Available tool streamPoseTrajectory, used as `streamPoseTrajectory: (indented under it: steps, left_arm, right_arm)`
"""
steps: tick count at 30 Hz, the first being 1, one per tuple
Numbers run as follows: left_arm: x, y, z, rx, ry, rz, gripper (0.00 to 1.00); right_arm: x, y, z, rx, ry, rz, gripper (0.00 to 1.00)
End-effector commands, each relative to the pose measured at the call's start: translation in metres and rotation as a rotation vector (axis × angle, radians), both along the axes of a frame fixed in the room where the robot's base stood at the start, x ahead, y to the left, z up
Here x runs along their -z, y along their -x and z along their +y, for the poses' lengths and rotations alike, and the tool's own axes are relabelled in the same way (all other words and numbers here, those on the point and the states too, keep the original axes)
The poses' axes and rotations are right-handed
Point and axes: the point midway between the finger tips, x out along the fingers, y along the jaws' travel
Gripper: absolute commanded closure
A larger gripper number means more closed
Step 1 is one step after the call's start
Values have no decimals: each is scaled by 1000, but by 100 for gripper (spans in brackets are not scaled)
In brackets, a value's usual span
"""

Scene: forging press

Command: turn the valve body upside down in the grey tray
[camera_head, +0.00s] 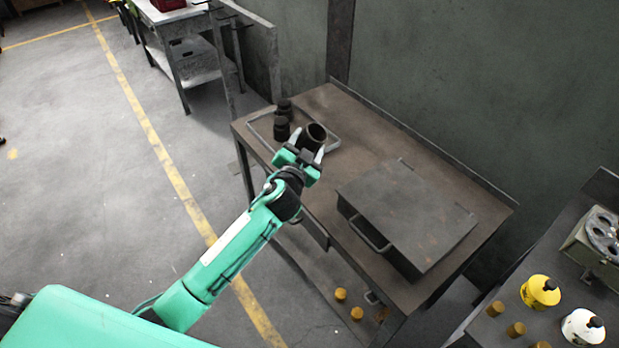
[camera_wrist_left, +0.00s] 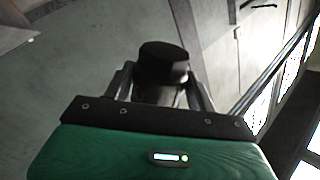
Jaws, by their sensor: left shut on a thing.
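The valve body (camera_head: 314,134), a dark hollow cylinder, is between the fingers of my left gripper (camera_head: 305,154). It is tilted, with its round open end facing up and towards the camera. The gripper is shut on it over the near right end of the grey tray (camera_head: 333,146). I cannot tell whether the valve body touches the tray. The left wrist view shows the dark valve body (camera_wrist_left: 164,62) between the two fingers, its lower part hidden by the gripper. My right gripper is not in view.
Dark cylindrical pieces (camera_head: 282,128) stand in the tray just left of the held one. A flat dark metal box (camera_head: 408,215) with a handle lies on the table (camera_head: 345,110) to the right. The tabletop between tray and box is clear. A wall runs behind.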

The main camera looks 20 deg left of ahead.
Motion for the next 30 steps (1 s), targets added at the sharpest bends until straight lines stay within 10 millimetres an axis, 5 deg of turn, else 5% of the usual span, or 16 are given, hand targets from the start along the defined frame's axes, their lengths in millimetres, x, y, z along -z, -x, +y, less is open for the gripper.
streamPoseTrajectory:
  steps: [6, 17, 30]
  left_arm:
    - [-2, 0, 0, 0, -214, -10, 69]
    - [-4, 0, 0, 0, -290, -13, 69]
    - [-4, 0, 0, -1, -970, -38, 69]
  right_arm:
    - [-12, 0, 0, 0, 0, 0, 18]
    - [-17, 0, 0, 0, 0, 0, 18]
    - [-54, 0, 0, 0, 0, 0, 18]
